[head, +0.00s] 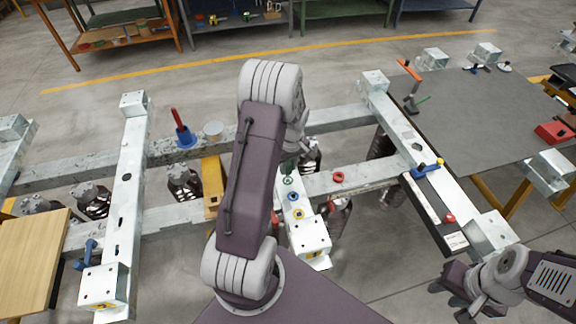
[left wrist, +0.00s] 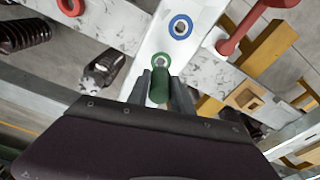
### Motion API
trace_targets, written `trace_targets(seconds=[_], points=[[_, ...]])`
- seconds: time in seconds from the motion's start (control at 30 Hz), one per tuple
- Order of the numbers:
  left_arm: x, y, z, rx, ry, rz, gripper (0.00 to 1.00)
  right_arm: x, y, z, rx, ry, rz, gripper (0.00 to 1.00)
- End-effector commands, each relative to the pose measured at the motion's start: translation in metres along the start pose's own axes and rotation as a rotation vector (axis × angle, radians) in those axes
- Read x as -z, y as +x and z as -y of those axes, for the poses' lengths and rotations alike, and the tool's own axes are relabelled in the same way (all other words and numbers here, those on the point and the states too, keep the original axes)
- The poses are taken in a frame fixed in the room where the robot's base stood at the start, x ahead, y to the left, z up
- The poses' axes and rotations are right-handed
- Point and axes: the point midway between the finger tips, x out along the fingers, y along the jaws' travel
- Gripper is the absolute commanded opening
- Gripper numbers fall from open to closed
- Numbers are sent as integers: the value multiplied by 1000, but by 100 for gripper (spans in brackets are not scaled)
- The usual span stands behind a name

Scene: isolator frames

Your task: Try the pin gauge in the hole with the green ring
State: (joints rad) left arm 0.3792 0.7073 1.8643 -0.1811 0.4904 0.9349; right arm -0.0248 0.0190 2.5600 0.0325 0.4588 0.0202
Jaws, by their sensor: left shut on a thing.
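My left gripper (left wrist: 161,88) is shut on the green handle of the pin gauge (left wrist: 159,86). In the head view the green ring (head: 288,181) shows beside my left arm, which hides most of the left gripper. My right gripper (head: 455,291) is at the lower right, away from the beam, and its finger gap is unclear.
A blue ring (head: 296,197) and a yellow ring (head: 298,214) mark other spots on the same beam. A red ring (head: 338,177) lies on the cross rail. A red-handled tool (left wrist: 240,30) lies near the left gripper. A grey table (head: 485,110) stands at the right.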

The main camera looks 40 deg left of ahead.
Motion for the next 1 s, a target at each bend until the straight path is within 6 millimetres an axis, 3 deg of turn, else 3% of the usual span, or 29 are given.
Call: trace_targets(seconds=[1.0], points=[[-1,11,0,0,0,0,0,-1,8,0,0,0,0,36]])
